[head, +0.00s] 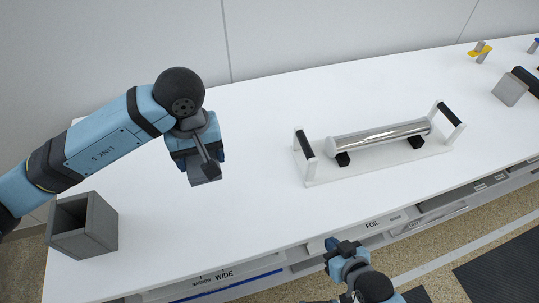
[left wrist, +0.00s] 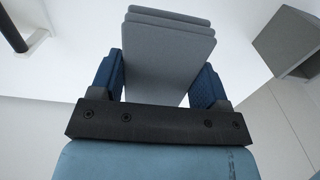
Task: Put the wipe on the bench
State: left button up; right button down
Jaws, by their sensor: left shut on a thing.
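The wipe (left wrist: 168,58) is a folded grey pad with stacked layers. In the left wrist view it sits between the two blue fingers of my left gripper (left wrist: 165,80), which is shut on it. In the head view my left gripper (head: 203,165) is over the left part of the white bench (head: 255,220), and the wipe is mostly hidden behind the gripper there. I cannot tell whether the wipe touches the bench top. My right gripper (head: 343,247) is at the bench's front edge, empty as far as I see; its jaw opening is unclear.
A hollow grey box (head: 100,222) stands at the bench's left end. A shiny foil roll (head: 382,139) rests on a white stand with black-topped end posts (head: 303,143), right of centre. Small parts (head: 480,52) lie far right. Labelled shelves run under the front edge. Bench between box and stand is clear.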

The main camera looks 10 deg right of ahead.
aim_at(218, 209)
pick_arm(q)
jog(key=shift+s, duration=0.1)
jog(key=shift+s+f, duration=0.15)
jog(key=shift+f, duration=0.05)
notch_tip(218, 209, down, 20)
jog(key=shift+r+p, duration=0.25)
jog(key=shift+p, duration=0.05)
jog(key=shift+f, duration=0.1)
jog(key=o, duration=0.4)
jog(key=shift+f, duration=0.1)
jog(key=o, duration=0.4)
jog(key=shift+o, duration=0.2)
pick_arm(e)
jog(key=shift+s+a+f, duration=0.1)
jog(key=shift+s+a, duration=0.05)
jog(key=shift+s, duration=0.3)
